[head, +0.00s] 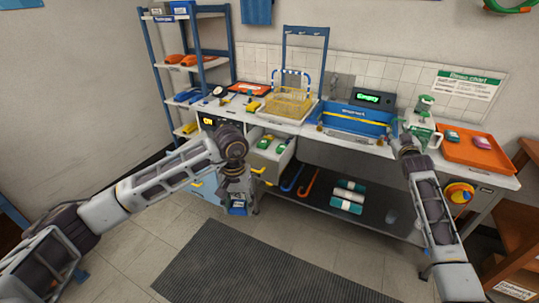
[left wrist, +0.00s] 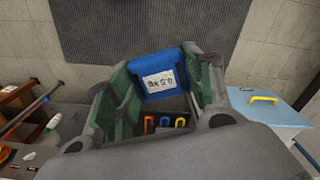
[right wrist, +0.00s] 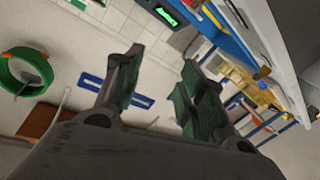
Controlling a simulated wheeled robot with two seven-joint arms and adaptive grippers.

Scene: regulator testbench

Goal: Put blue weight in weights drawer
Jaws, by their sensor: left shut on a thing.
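My left gripper (head: 238,193) is shut on a blue block with a white label, which I take as the blue weight (head: 238,210). It hangs in the air in front of the bench, above the floor. In the left wrist view the weight (left wrist: 158,75) sits between the green-padded fingertips, label facing the camera. A pale drawer (head: 263,172) with green items inside stands pulled out right of the left gripper; I cannot read a name on it. My right gripper (right wrist: 155,85) is open and empty, above the right part of the bench.
A light blue drawer (left wrist: 270,110) with a yellow handle is beside the left gripper. Small coloured loops (left wrist: 165,122) show between its fingers. A blue tray (head: 350,122), green bottle (head: 422,128) and orange tray (head: 470,152) stand on the bench. The floor mat (head: 250,270) is clear.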

